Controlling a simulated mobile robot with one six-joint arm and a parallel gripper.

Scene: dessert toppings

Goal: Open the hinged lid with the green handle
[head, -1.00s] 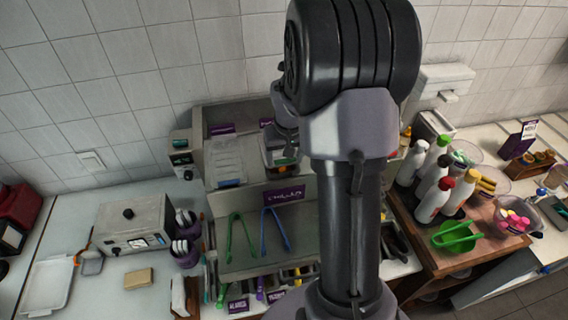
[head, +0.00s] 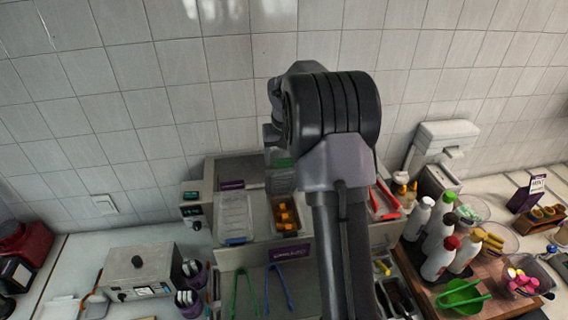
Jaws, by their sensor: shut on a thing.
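The green handle (head: 283,163) shows just under my gripper (head: 281,152), which is shut on it. The hinged lid (head: 281,182) hangs below the handle, raised at a steep tilt. Beneath it, the middle bin (head: 276,226) of the topping station is uncovered and orange cubes (head: 284,212) show inside. My arm hides the lid's right side and part of the station. The fingertips are small and partly hidden.
A clear lid with a blue edge (head: 235,216) covers the left bin. A red-framed lid (head: 384,201) is at the right. Green tongs (head: 243,292) and blue tongs (head: 279,288) lie in front. White bottles (head: 438,258) stand right. The tiled wall is close behind.

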